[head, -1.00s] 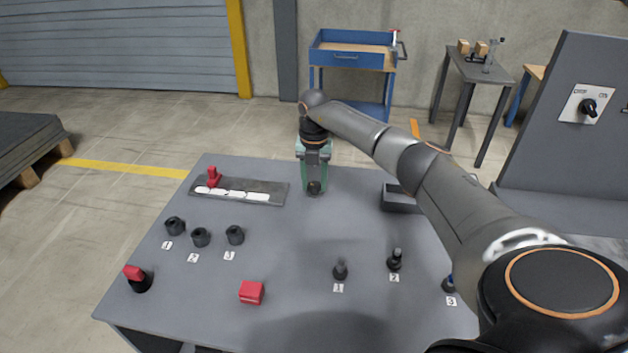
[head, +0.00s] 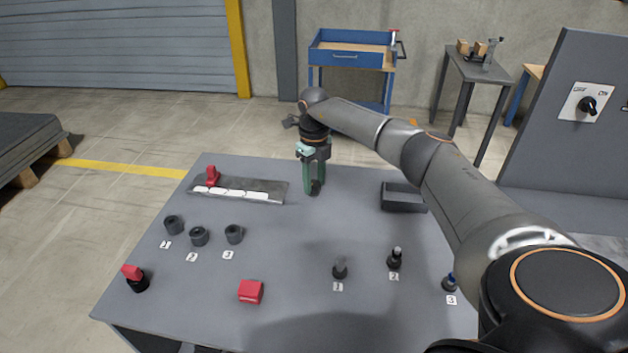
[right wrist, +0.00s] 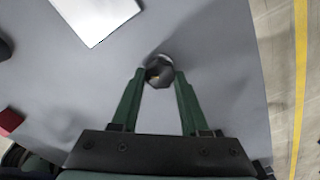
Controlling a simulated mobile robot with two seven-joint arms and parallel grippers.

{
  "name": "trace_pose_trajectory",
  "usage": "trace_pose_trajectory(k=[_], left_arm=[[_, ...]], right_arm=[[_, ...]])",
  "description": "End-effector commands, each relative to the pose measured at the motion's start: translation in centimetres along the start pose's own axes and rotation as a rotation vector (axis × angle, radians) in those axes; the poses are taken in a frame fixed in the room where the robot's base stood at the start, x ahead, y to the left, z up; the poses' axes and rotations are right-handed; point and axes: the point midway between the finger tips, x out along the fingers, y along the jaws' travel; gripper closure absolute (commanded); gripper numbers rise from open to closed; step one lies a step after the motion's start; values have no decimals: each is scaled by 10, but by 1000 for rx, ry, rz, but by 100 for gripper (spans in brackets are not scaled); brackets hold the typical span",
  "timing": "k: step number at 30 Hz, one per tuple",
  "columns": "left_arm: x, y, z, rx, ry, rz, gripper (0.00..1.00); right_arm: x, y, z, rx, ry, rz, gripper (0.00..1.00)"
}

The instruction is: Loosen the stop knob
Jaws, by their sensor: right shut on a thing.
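My right gripper (head: 314,188) points down at the back of the grey table. Its green fingers are shut on a dark round knob (right wrist: 159,71), which sits between the fingertips in the right wrist view. The knob's top shows there as a dark faceted cap with a small light spot in the middle. In the head view the fingers partly cover the knob (head: 315,187). My left gripper is in neither view.
A metal strip (head: 281,186) with white labels and a red clamp (head: 212,176) lies left of the gripper. A black tray (head: 404,199) stands to the right. Several black parts by number cards and a red block (head: 251,291) are nearer. The table's middle is clear.

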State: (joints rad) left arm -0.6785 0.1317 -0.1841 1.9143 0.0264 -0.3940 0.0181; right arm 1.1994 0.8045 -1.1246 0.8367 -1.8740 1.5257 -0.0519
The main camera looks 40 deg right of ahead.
Motion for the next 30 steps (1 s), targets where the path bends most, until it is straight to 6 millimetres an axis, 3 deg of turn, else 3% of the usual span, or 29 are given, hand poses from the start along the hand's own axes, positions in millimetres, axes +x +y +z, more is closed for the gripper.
trace_pose_trajectory(k=[10,27,28,30], left_arm=[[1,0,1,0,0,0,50],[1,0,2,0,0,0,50],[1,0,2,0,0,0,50],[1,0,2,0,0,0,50]], right_arm=[[0,0,0,-156,0,-1,100],[1,0,0,-188,1,0,100],[1,0,0,-188,1,0,54],[1,0,0,-188,1,0,46]])
